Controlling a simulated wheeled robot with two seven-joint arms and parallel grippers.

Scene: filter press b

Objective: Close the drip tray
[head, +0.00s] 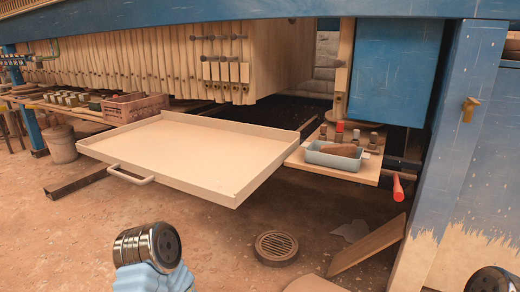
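The drip tray (190,158) is a wide, shallow, beige tray with a low rim. It sticks out from under the filter press toward me, and its inside looks empty. A pale bar handle (131,176) is on its front wall, at the left of the picture. Dark rails show beside the tray, one at the left (78,183) and one at the right. Metal and light-blue parts of my own arms show at the bottom edge, apart from the tray. I see no gripper fingers in this view.
Upright filter plates (150,65) hang above the tray. A wooden crate (135,107) stands behind its left side. A blue-grey bin (334,154) sits on a board at the right, near a red handle (398,187) and a blue post (455,140). A floor drain (276,247) lies in front.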

